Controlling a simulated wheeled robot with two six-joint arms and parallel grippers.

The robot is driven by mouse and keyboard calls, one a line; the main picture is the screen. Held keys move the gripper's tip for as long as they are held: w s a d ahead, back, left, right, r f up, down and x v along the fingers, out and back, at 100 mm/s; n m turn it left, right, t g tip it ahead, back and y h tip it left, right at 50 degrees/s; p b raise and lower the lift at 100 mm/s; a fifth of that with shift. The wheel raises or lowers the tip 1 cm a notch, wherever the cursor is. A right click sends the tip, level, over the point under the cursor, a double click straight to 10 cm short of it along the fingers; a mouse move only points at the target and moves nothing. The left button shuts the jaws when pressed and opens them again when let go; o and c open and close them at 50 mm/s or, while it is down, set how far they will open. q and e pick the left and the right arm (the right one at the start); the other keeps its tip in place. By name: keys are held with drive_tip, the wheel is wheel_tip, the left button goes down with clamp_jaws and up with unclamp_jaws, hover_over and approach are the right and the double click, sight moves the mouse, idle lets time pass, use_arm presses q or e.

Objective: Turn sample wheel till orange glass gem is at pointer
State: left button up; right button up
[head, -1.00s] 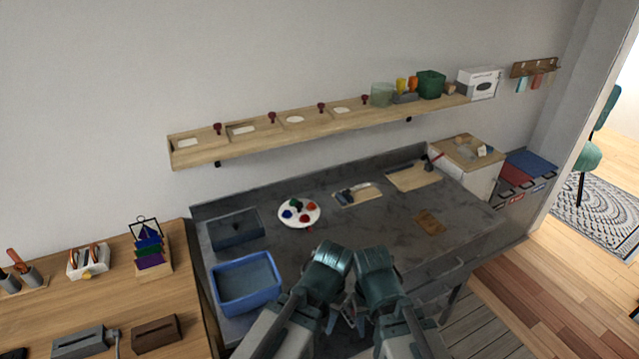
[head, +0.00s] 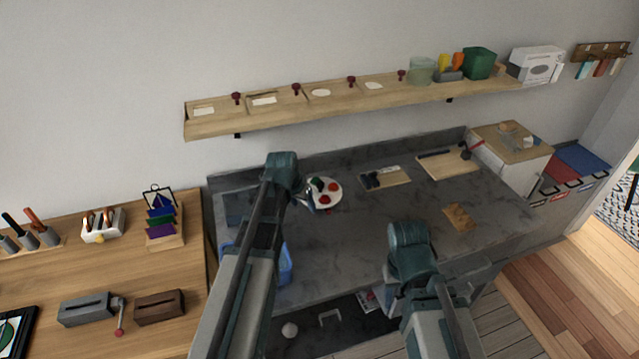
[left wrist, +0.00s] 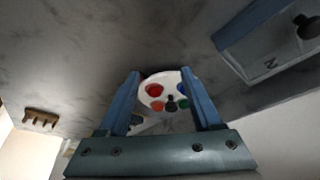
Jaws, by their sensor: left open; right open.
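The sample wheel (head: 334,186) is a round white disc on the grey bench, with coloured gems and a dark centre knob. The left wrist view shows the wheel (left wrist: 166,82) between my fingers: a red gem (left wrist: 154,89), a blue gem (left wrist: 181,88), a green gem (left wrist: 183,103) and the orange gem (left wrist: 157,106) around the black knob (left wrist: 171,104). My left gripper (head: 309,198) is open at the wheel, hiding its left part in the head view. I cannot make out the pointer clearly. My right gripper (head: 392,298) is open, low at the bench's front, mostly hidden by its wrist.
A blue tray (head: 286,265) is partly behind my left arm. Boards with tools (head: 385,177) lie right of the wheel, and a brown piece (head: 459,217) lies farther right. A wooden shelf (head: 330,108) runs above. The bench between wheel and brown piece is clear.

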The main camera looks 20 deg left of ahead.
sight(320, 184)
use_arm(q)
drive_tip(key=shift+w+a, duration=0.4)
drive_tip(key=shift+a, duration=0.25)
drive_tip(key=shift+w, duration=0.1)
drive_tip(key=w, duration=0.4)
drive_tip(key=w+d, duration=0.1)
drive_tip(key=w, duration=0.3)
drive_tip(key=w+d, duration=0.1)
drive_tip(key=w, duration=0.3)
drive_tip(key=shift+w+d, duration=0.1)
drive_tip(key=shift+d, duration=0.05)
drive_tip(key=shift+f+b, duration=0.9)
drive_tip(key=shift+b, duration=0.05)
drive_tip(key=shift+w+d+f+b, duration=0.15)
drive_tip(key=shift+w+f+b, duration=0.05)
drive_tip(key=shift+f+b, duration=0.3)
clamp_jaws()
